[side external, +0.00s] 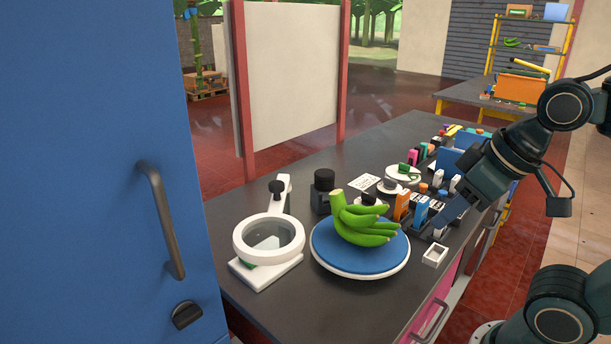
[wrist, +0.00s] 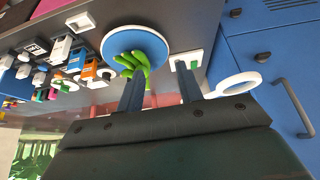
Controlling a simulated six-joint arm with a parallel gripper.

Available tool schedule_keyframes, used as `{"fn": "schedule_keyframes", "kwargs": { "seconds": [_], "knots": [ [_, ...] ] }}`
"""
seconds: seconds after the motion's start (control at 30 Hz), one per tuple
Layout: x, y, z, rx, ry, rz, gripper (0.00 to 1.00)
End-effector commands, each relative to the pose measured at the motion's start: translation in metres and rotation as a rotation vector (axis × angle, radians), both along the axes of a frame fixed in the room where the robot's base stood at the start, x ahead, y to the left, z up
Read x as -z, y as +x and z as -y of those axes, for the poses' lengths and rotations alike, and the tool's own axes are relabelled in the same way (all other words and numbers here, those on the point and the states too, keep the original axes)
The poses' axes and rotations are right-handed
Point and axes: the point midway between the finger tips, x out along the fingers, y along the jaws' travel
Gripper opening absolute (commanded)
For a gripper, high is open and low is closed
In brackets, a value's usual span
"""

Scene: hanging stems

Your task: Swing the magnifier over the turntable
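The magnifier (side external: 241,227) has a white ring on a jointed arm with a black knob, above a white base (side external: 264,277) at the counter's near left. The ring sits over its own base, left of the turntable (side external: 325,258), a blue-topped disc with a white rim. A green banana bunch (side external: 365,226) lies on the disc. In the wrist view the magnifier ring (wrist: 212,93) is at right, partly behind my gripper, and the turntable (wrist: 155,45) is upper middle. My gripper (wrist: 158,72) is open and empty, its two fingers apart. In the side view it (side external: 448,212) hangs right of the turntable.
A dark jar (side external: 323,190) stands behind the turntable. Several small boxes and bottles (side external: 403,205) crowd the counter to the right and back. A small white open box (side external: 435,254) sits by the front edge. A blue cabinet (side external: 90,150) borders the left.

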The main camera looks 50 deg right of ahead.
Motion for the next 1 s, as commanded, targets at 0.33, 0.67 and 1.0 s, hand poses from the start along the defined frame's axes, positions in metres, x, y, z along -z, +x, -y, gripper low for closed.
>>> {"fn": "schedule_keyframes", "kwargs": {
  "seconds": [0.33,0.67,1.0],
  "knots": [
    [-0.011,0.009,-0.002,0.019,0.015,-0.016,0.48],
    [-0.060,0.056,-0.011,0.132,0.082,-0.100,0.48],
    [-0.107,0.120,-0.029,0.292,0.148,-0.208,0.48]
  ]
}}
